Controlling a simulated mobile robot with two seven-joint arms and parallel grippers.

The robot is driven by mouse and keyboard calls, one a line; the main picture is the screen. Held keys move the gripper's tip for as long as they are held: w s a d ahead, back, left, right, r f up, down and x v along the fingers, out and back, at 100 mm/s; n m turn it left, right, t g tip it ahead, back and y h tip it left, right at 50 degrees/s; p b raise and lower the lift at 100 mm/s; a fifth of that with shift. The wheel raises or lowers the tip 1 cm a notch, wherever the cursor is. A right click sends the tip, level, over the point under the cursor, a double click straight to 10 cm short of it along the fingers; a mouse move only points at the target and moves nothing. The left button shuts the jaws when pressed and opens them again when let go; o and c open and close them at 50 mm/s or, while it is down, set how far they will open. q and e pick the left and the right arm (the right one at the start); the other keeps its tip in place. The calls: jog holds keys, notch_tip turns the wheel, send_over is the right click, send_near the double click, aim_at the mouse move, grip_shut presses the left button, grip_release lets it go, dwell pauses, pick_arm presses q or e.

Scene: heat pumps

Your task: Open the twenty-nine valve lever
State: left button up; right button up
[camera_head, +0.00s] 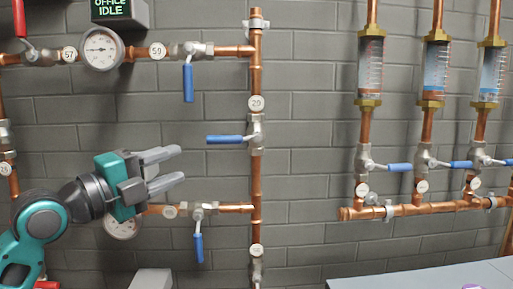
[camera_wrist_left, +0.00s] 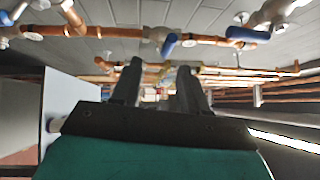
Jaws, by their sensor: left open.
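The valve tagged 29 (camera_head: 256,103) sits on a vertical copper pipe (camera_head: 256,180) in the head view. Its blue lever (camera_head: 225,139) points left, horizontal and across the pipe. My left gripper (camera_head: 178,167) is open and empty, below and to the left of that lever and apart from it. Its fingers point right. In the left wrist view the two dark fingers of the left gripper (camera_wrist_left: 158,85) are apart with nothing held between them.
Another blue lever (camera_head: 188,83) hangs down at upper left, near tag 59 (camera_head: 157,51). A lower blue lever (camera_head: 198,247) hangs below my gripper. Several flow meters (camera_head: 371,65) with blue levers stand at right. The wall between is clear.

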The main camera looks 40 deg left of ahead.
aim_at(218, 140)
pick_arm(q)
jog(key=shift+m, duration=0.5)
jog(key=w+r+p, duration=0.1)
jog(key=w, duration=0.2)
jog(key=w+d+r+p, duration=0.1)
jog(key=w, duration=0.3)
jog(key=w+r+p, duration=0.1)
jog(key=w, duration=0.2)
jog(key=shift+w+d, duration=0.35)
jog(key=shift+w, duration=0.05)
jog(key=shift+w+d, duration=0.1)
jog(key=shift+w, duration=0.7)
pick_arm(e)
jog(key=shift+s+d+r, duration=0.25)
jog(key=shift+d, duration=0.2)
jog(key=shift+s+d+r, duration=0.2)
jog(key=shift+d+r, duration=0.05)
jog(key=shift+d, duration=0.15)
pick_arm(q)
jog(key=shift+c, duration=0.3)
grip_shut()
pick_arm(e)
jog(key=shift+d+r, duration=0.1)
